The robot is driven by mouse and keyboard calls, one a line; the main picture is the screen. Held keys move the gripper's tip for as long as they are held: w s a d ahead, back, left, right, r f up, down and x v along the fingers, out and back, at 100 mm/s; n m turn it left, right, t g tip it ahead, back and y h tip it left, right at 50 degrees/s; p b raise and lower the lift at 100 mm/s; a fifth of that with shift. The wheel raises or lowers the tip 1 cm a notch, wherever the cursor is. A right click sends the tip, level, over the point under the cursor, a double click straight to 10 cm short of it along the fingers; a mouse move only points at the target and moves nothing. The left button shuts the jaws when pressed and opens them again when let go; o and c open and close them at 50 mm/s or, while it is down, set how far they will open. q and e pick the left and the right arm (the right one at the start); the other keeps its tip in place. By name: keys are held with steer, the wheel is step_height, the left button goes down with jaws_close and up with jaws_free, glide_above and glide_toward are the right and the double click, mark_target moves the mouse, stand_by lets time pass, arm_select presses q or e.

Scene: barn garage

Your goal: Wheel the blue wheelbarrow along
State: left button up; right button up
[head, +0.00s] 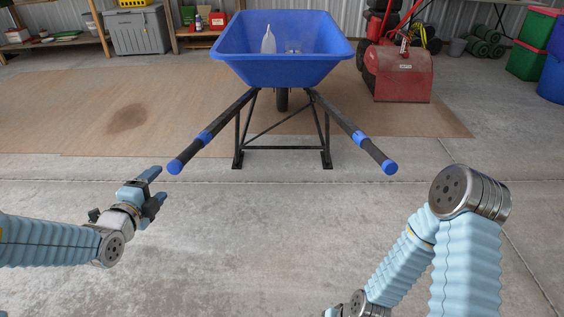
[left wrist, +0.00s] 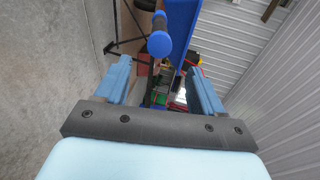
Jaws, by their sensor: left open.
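The blue wheelbarrow (head: 282,68) stands upright on its black legs ahead of me, with its two handles pointing toward me. Its left handle (head: 205,137) and right handle (head: 362,138) are black with blue bands and blue end caps. A clear bottle (head: 268,41) and another small clear item are in the tray. My left gripper (head: 157,188) is open and empty, just left of and nearer than the left handle's end. In the left wrist view the handle's blue end cap (left wrist: 159,43) shows beyond the open fingers (left wrist: 163,90). My right arm is at the right; its gripper is out of frame.
A brown floor mat (head: 110,115) lies under and beside the wheelbarrow. A red machine (head: 400,70) stands close to its right. Green and blue bins (head: 530,60) are at the far right, and a grey box (head: 137,32) and shelves are at the back left. The concrete in front is clear.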

mark_target(180, 162)
arm_select(q)
steer(key=x, duration=0.6)
steer(key=shift+p, duration=0.4)
steer(key=b+x, duration=0.3)
steer(key=x, duration=0.2)
steer(key=shift+w+f, duration=0.25)
steer(key=shift+b+x, duration=0.55)
steer(key=shift+x, duration=0.45)
steer(key=shift+r, duration=0.2)
